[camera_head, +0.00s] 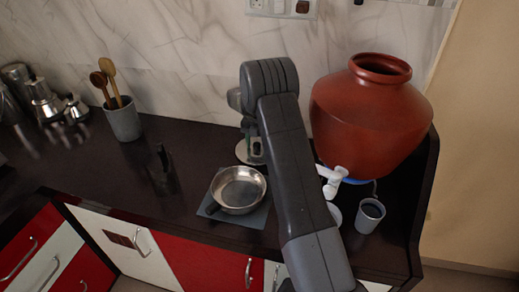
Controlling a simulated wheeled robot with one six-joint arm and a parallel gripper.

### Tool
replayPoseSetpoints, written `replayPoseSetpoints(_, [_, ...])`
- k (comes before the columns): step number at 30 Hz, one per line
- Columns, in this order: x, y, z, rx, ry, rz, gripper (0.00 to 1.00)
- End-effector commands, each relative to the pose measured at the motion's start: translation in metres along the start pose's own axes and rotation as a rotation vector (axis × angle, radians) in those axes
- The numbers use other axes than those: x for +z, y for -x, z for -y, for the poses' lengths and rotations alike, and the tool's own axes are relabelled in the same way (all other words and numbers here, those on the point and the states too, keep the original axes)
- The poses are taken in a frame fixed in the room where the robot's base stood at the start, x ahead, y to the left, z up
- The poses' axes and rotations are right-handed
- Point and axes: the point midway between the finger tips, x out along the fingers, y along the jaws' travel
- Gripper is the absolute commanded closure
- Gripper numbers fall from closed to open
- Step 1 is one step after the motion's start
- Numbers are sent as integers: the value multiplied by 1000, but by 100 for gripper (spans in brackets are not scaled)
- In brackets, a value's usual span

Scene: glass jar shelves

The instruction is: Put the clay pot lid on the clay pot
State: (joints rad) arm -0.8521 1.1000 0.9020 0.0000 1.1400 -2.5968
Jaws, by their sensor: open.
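The reddish-brown clay pot (372,118) stands at the right end of the dark counter, with its round mouth uncovered and a white tap low on its front. A pale, flat round disc (241,153) lies on the counter left of the pot and looks like the lid; my arm and gripper partly cover it. My gripper (256,150) points down over this disc, open. Its fingertips are small and partly behind my arm, so I cannot tell if they touch the disc.
A steel pan (238,188) sits on a grey mat (256,217) in front of the disc. A grey cup (369,215) stands before the pot. A dark upright object (164,160), a utensil holder (123,120) and metal pots (45,101) are to the left. The wall closes the back.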

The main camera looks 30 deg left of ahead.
Motion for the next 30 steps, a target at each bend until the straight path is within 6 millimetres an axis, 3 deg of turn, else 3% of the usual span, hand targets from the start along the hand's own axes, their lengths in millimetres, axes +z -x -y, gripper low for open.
replayPoseSetpoints(2, [0,0,0,0,0,0,51])
replayPoseSetpoints(9, [0,0,0,0,0,0,98])
replayPoseSetpoints(10, [0,0,0,0,0,0,100])
replayPoseSetpoints(30, [0,8,0,1,0,1,100])
